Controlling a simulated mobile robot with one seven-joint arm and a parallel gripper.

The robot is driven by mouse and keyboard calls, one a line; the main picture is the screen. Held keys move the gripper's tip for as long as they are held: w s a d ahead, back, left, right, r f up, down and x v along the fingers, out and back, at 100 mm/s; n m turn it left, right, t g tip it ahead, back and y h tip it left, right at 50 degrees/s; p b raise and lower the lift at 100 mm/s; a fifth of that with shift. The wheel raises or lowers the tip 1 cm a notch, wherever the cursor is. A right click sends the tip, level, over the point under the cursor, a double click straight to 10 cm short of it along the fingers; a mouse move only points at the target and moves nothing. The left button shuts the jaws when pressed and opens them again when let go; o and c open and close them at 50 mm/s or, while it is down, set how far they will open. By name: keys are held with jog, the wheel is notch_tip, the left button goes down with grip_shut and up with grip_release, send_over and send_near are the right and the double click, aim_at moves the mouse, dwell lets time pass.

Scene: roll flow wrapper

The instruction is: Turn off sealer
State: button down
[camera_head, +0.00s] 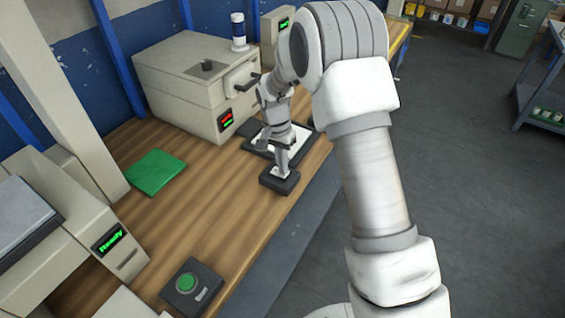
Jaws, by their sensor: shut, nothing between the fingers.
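A beige box-shaped machine (180,85), which looks like the sealer, stands on the wooden bench, with a small display (226,120) showing red and green. A small black control box (280,182) sits near the bench's front edge. My gripper (282,171) is shut and points down at the top of this box. Its tips look to be at or just above the box top; I cannot tell if they touch. They hide any button there.
A second black box with a green button (186,283) is at the near edge. A machine with a green "Ready" display (109,239) is at left. A green pad (155,172) lies on the bench (200,205). A black-framed white plate (297,140) lies behind my gripper.

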jog(key=shift+f, duration=0.1)
jog(key=shift+s+d+f+b, duration=0.1)
jog(key=shift+f+b, duration=0.25)
jog(key=shift+b, duration=0.15)
jog(key=shift+r, duration=0.2)
jog(key=shift+w+a+r+p, duration=0.15)
jog(key=shift+w+a+p, duration=0.25)
jog(key=shift+a, duration=0.35)
jog(key=shift+w+r, duration=0.1)
notch_tip(320, 180, up, 17)
jog(key=w+a, duration=0.1)
jog(key=shift+a+p, duration=0.3)
